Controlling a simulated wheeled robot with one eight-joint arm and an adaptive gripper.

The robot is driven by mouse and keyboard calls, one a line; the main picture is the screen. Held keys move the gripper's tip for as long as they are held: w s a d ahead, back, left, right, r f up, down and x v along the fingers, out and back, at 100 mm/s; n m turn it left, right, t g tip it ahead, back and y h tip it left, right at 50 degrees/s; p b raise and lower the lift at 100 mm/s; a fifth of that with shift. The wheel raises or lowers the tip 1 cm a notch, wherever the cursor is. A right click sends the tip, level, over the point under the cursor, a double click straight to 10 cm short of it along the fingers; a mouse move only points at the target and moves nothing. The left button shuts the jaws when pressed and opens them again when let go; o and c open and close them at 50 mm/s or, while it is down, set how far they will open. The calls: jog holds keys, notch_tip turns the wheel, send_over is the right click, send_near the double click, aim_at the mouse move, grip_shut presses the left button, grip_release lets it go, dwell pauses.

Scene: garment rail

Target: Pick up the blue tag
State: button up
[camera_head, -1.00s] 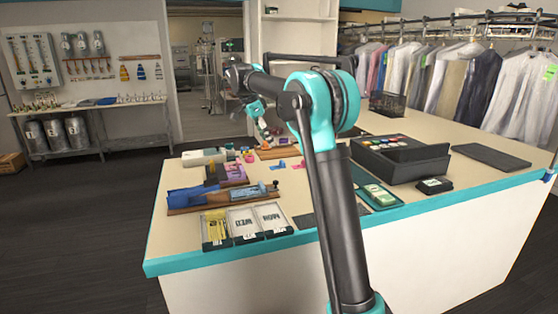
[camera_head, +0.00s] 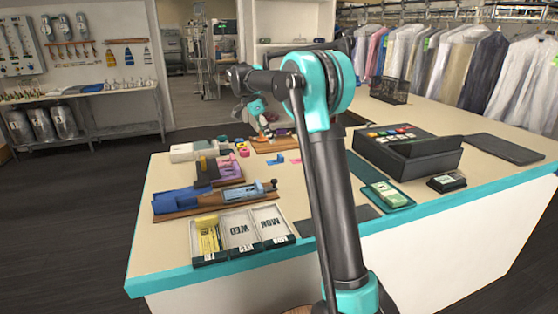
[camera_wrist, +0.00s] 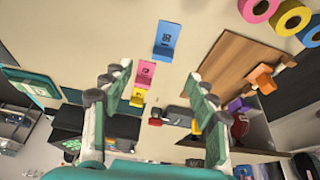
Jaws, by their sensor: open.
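The blue tag (camera_wrist: 167,40) stands on the cream counter top in the upper middle of the wrist view, ahead of my fingertips. It also shows as a small blue shape in the head view (camera_head: 275,160). A pink tag (camera_wrist: 146,72) and a yellow tag (camera_wrist: 138,97) lie near it in the wrist view; the pink one also shows in the head view (camera_head: 295,159). My gripper (camera_wrist: 158,77) is open, with its two green-padded fingers spread and nothing between them. The blue tag is apart from both fingers. In the head view, my arm partly hides the far counter.
A wooden board (camera_wrist: 236,70) and tape rolls (camera_wrist: 290,18) lie right of the blue tag in the wrist view. On the counter (camera_head: 160,252) are a tray of day slots (camera_head: 241,230), a dark register (camera_head: 408,150) and a green mat with banknotes (camera_head: 388,194).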

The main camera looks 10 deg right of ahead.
send_over(279, 156)
jog(key=s+a, duration=0.1)
jog(key=a, duration=0.2)
notch_tip(279, 156, down, 5)
jog(key=shift+s+d+f, duration=0.1)
jog(key=x, duration=0.2)
jog(key=w+x, duration=0.1)
jog(key=x, duration=0.1)
jog(key=shift+d, duration=0.3)
jog(key=shift+d+f, duration=0.15)
jog(key=shift+f, duration=0.35)
jog(key=c, duration=0.8)
